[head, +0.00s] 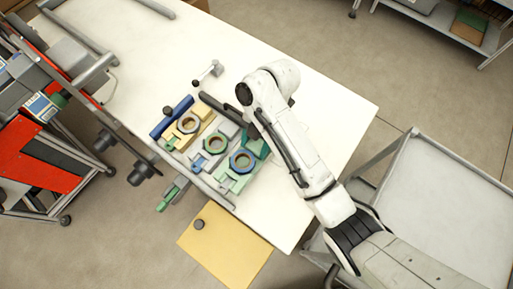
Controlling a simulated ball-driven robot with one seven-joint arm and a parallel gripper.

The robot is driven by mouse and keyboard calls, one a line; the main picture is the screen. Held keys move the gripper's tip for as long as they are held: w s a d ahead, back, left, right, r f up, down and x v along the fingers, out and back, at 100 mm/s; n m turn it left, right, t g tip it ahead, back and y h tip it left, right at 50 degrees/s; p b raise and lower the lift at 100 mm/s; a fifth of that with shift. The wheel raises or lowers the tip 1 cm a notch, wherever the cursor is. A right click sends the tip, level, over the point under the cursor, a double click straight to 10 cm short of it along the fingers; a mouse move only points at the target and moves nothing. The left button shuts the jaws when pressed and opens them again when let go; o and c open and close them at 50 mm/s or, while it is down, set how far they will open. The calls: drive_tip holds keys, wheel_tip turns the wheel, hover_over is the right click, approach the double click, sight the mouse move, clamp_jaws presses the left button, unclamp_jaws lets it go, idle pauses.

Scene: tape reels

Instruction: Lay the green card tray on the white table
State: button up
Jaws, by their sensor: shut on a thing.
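The white table (330,110) runs across the middle of the head view. My gripper (250,119) is over it, mostly hidden under my wrist, and appears shut on a dark green piece, which I take to be the green card tray (259,146). Only part of that piece shows beside my arm. It is close to the lighter green holder (232,184) with a blue-rimmed reel (242,161). Whether it touches the holder or the table cannot be told.
Yellow (207,111) and grey (228,128) holders with reels stand beside the green one. A blue bar (171,117) and small grey stand (209,72) are close by. A yellow board (225,246) is at the front. The table's right part is clear; a grey cart (455,205) stands right.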

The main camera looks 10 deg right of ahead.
drive_tip(key=shift+w+d+f, duration=0.1)
drive_tip(key=shift+d+f, duration=0.05)
drive_tip(key=shift+f, duration=1.7)
drive_tip(key=o, duration=1.2)
drive_tip(key=shift+c, duration=0.2)
drive_tip(key=shift+w+d+r, duration=0.1)
drive_tip(key=shift+w+r, duration=0.05)
drive_tip(key=shift+r, duration=0.4)
drive_tip(key=p+v, duration=0.6)
drive_tip(key=v, duration=0.5)
drive_tip(key=shift+p, duration=0.35)
